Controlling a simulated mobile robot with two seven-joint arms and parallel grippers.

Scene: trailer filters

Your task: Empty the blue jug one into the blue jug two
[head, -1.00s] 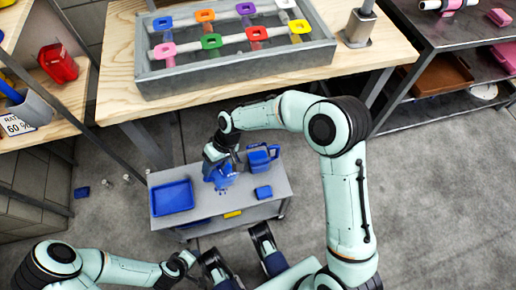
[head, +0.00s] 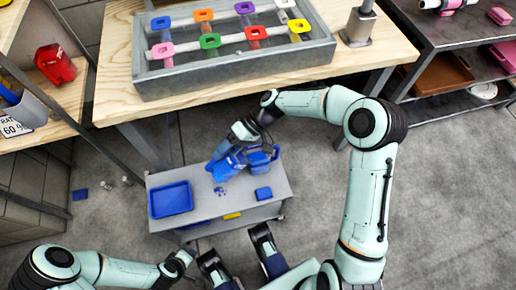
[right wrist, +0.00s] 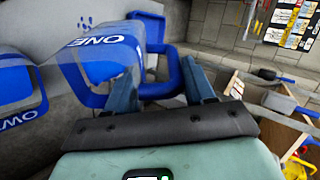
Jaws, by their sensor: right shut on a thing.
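Blue jug one (head: 226,166) is tilted in my right gripper (head: 241,140) over the small grey cart. Its "ONE" label shows in the right wrist view (right wrist: 95,50), with its handle between the fingers of my right gripper (right wrist: 160,90). Blue jug two (head: 263,160) stands on the cart just to the right, partly behind jug one. Jug two, with a partly cut-off label, also shows at the left of the wrist view (right wrist: 18,85). Several small blue bits (head: 219,191) lie on the cart below jug one. My left gripper (head: 190,262) is low at the left, its fingers unclear.
A blue tray (head: 155,202) and a small blue block (head: 263,194) sit on the grey cart (head: 240,200). A wooden table (head: 115,100) with a grey rack of coloured handles stands behind. Another blue block (head: 80,195) lies on the floor.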

